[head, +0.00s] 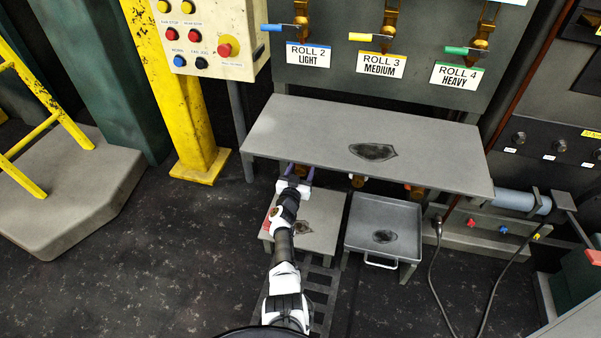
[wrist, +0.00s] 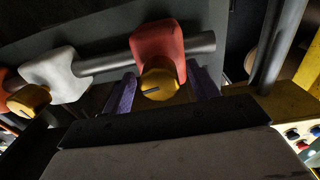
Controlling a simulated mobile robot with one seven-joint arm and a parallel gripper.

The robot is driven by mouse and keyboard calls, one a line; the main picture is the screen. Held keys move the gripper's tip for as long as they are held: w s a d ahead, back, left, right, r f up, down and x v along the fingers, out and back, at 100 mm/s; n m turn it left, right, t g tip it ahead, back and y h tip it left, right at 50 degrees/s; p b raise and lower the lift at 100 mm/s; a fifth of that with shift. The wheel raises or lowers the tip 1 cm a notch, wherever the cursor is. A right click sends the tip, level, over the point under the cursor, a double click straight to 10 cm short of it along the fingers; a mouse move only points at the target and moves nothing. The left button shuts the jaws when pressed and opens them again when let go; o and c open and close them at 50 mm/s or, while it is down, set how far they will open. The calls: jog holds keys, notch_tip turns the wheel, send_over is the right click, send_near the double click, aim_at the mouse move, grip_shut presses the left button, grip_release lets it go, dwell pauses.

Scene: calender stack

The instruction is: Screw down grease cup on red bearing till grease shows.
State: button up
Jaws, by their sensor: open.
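In the wrist view the red bearing (wrist: 158,45) sits on a grey shaft, and a round brass grease cup (wrist: 160,80) with a dark line on its face hangs below it. My gripper (wrist: 164,84) is open, with one purple finger on each side of this cup. Gaps seem to show between fingers and cup; contact is unclear. In the head view my gripper (head: 296,178) reaches under the front edge of the grey shelf, which hides the red bearing. I cannot make out any grease at the bearing.
A white bearing (wrist: 62,75) with its own brass cup (wrist: 30,100) stands left on the same shaft. The grey shelf (head: 300,122) overhangs the work. A low table (head: 325,215) and a metal tray (head: 407,212) stand below.

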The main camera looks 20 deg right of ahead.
jog(key=shift+c, duration=0.3)
jog(key=c, duration=0.9)
jog(key=m+b, duration=0.1)
jog(key=m, duration=0.3)
jog(key=shift+m+b, duration=0.6)
jog(key=shift+m, duration=1.3)
jog(key=o, duration=1)
jog(key=shift+c, duration=0.2)
